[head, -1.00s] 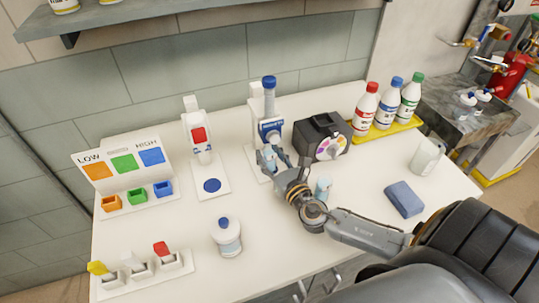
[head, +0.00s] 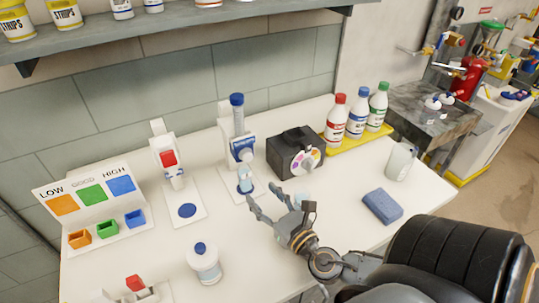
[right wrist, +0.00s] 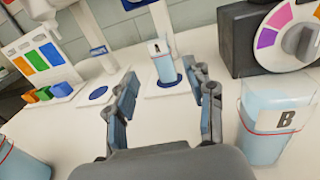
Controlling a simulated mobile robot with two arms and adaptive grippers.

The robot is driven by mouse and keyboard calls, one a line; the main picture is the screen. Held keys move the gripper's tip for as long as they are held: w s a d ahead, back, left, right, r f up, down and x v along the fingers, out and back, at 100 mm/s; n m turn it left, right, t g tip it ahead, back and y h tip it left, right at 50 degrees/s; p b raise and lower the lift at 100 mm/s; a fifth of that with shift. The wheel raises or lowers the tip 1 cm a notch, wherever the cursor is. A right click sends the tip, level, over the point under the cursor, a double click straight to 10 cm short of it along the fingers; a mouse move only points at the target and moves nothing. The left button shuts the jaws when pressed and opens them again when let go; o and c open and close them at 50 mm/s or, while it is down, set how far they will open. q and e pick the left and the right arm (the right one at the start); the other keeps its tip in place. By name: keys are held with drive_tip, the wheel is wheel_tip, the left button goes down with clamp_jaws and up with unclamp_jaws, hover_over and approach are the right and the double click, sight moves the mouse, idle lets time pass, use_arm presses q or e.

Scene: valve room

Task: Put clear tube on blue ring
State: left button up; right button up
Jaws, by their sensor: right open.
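The clear tube (head: 245,181), with pale blue liquid, stands upright on the blue ring (head: 246,191) at the foot of the blue-and-white dispenser (head: 241,150). In the right wrist view the tube (right wrist: 163,66) has a white label and stands on the dark blue ring (right wrist: 166,81). My right gripper (head: 263,200) is open and empty, in front of the tube and apart from it. Its fingers spread either side of the tube in the wrist view. My left gripper is not in view.
A second tube marked B (right wrist: 262,128) stands close on the right of my right gripper. A black box with a colour dial (head: 294,152) stands behind. A white bottle (head: 204,264), blue sponge (head: 382,206) and white jug (head: 400,161) are on the table.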

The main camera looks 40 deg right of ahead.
drive_tip(key=shift+s+a, duration=0.1)
drive_tip(key=shift+s, duration=0.95)
idle(1.3)
